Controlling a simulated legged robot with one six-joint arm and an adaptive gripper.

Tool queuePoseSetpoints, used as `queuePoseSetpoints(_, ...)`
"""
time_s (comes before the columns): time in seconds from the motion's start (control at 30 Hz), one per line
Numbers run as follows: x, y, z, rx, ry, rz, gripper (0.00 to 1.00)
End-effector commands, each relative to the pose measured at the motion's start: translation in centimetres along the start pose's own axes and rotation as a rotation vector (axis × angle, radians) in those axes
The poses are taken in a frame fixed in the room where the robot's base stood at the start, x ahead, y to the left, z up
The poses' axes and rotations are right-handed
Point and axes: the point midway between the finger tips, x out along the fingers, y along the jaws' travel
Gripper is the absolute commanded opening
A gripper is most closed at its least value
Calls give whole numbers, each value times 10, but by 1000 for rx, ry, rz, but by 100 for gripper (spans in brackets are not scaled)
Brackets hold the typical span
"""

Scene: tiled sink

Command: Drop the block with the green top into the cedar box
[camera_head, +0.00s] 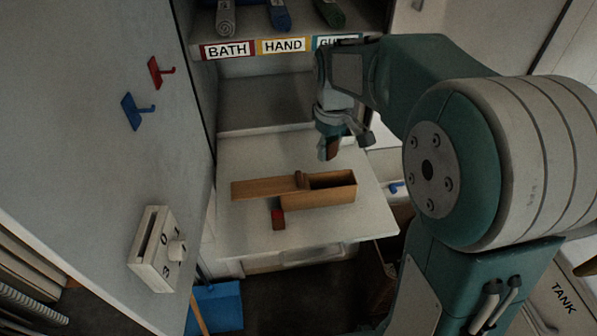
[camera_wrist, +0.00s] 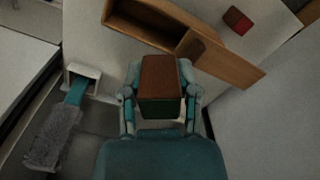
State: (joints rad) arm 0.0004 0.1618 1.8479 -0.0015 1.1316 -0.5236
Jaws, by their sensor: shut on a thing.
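My gripper (camera_head: 342,133) is shut on a brown block (camera_head: 329,148) and holds it above the white counter, behind the cedar box. In the wrist view the block (camera_wrist: 160,78) sits between the fingers, with a brown face toward the camera and a sliver of green at its lower edge. The rest of its green side is hidden. The cedar box (camera_head: 320,199) lies on the counter with its lid (camera_head: 262,188) slid to the left, leaving the right part open. The box also shows at the top of the wrist view (camera_wrist: 133,28), apart from the held block.
A small block with a red top (camera_head: 278,217) lies on the counter (camera_head: 355,222) in front of the box. A shelf labelled BATH and HAND holds rolled towels (camera_head: 278,15) at the back. A wall with red and blue hooks (camera_head: 133,110) stands at left.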

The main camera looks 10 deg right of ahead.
Motion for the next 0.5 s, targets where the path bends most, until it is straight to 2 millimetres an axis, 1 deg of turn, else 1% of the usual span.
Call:
queuePoseSetpoints(0.13,2,0,0,0,0,0,9)
queuePoseSetpoints(0.23,8,0,0,0,-1,-1,9)
queuePoseSetpoints(0.5,41,0,0,0,-3,-2,9)
